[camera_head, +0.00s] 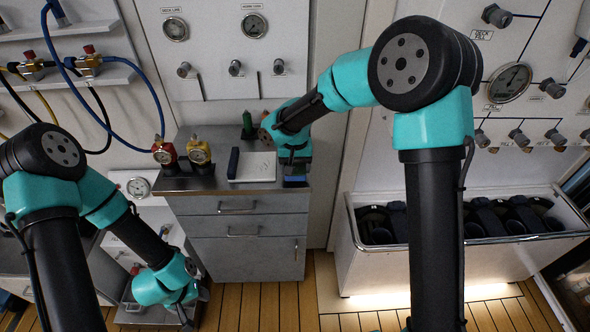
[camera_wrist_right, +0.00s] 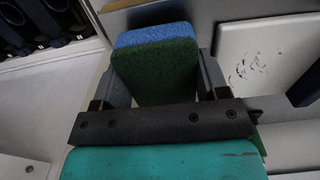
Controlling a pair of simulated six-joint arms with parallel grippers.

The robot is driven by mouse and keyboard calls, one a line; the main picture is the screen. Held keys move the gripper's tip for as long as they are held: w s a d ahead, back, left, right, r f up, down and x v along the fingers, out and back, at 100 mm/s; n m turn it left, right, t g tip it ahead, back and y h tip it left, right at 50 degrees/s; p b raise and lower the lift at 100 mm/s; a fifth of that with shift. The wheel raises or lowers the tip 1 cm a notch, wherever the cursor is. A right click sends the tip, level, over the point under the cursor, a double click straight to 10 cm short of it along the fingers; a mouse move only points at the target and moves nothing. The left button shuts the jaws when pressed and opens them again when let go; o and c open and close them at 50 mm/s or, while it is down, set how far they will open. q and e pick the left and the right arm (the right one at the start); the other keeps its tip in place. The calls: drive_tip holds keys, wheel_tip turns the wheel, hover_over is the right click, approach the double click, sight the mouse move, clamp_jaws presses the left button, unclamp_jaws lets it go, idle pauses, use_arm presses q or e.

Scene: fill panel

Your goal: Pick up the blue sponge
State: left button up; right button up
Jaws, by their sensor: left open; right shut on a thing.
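The blue sponge (camera_wrist_right: 152,36) has a dark green pad on its near face. In the right wrist view it lies between the two fingers of my right gripper (camera_wrist_right: 160,75), which is shut on it. In the head view a blue bit of the sponge (camera_head: 295,181) shows under my right gripper (camera_head: 293,168), at the right end of the grey cabinet's top (camera_head: 205,182). I cannot tell whether the sponge touches the top. My left gripper (camera_head: 188,306) is open and empty, low beside the cabinet near the floor.
A white bin (camera_head: 345,240) with dark items stands at right. Hoses hang at upper left.

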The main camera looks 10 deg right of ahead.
drive_tip(key=shift+r, duration=0.55)
drive_tip(key=s+a+r, duration=0.2)
drive_tip(key=s+a, duration=0.1)
drive_tip(key=s, duration=1.2)
drive_tip(key=shift+s, duration=0.35)
drive_tip(key=shift+a+r, duration=0.1)
drive_tip(key=o, duration=0.3)
drive_tip(key=shift+c, duration=0.9)
drive_tip(key=shift+w, duration=0.1)
